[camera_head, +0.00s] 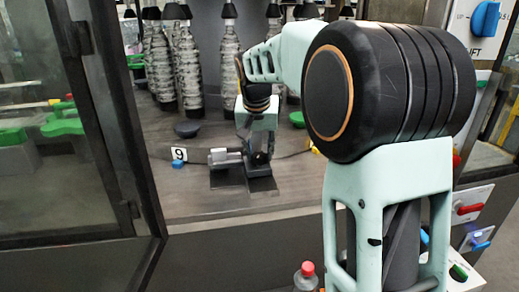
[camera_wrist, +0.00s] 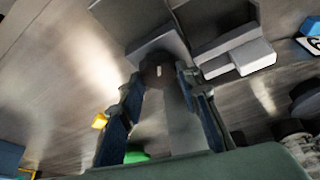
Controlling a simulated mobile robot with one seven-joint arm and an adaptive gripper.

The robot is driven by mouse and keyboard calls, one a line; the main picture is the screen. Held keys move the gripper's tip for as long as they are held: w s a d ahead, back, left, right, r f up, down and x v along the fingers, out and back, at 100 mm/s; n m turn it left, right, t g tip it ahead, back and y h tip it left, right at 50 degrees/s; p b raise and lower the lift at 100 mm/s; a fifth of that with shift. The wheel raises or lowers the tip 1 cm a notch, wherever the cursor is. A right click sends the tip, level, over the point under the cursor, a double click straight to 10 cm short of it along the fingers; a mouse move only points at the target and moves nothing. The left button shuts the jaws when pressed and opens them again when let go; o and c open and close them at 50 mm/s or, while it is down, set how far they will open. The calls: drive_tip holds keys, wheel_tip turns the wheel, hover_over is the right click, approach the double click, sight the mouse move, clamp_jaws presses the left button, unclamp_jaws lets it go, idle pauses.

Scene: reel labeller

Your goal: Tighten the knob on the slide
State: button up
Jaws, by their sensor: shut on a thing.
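The slide is a grey block assembly on a dark base plate (camera_head: 229,178), with a light grey part (camera_head: 225,157) on its left side. In the wrist view its light grey blocks (camera_wrist: 240,58) show at upper right. The knob (camera_wrist: 158,72) is dark and round with a small white mark. It sits between the fingertips of my gripper (camera_wrist: 160,80), which is shut on it. In the head view my gripper (camera_head: 259,160) points down at the right end of the slide, and it hides the knob there.
A white card with a 9 (camera_head: 179,154) and a small blue piece (camera_head: 177,164) lie left of the slide. Wrapped bottles (camera_head: 188,70) with black tops stand behind. A dark door frame (camera_head: 115,130) stands at left.

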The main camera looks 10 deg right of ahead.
drive_tip(key=m+h+p, duration=0.1)
drive_tip(key=m, duration=0.1)
drive_tip(key=m+g+h, duration=0.1)
drive_tip(key=m, duration=0.2)
drive_tip(key=shift+a+r+m+p, duration=0.1)
drive_tip(key=shift+m+p, duration=0.2)
drive_tip(key=shift+p, duration=0.05)
drive_tip(key=m+g+p, duration=0.1)
drive_tip(key=m, duration=0.1)
drive_tip(key=m+g+h+p, duration=0.1)
drive_tip(key=m+p, duration=0.1)
drive_tip(key=m, duration=0.1)
drive_tip(key=shift+w+m, duration=0.1)
drive_tip(key=shift+m, duration=0.2)
drive_tip(key=o, duration=1.1)
drive_tip(key=shift+a+r, duration=0.1)
drive_tip(key=shift+r, duration=0.2)
drive_tip(key=shift+v, duration=3.6)
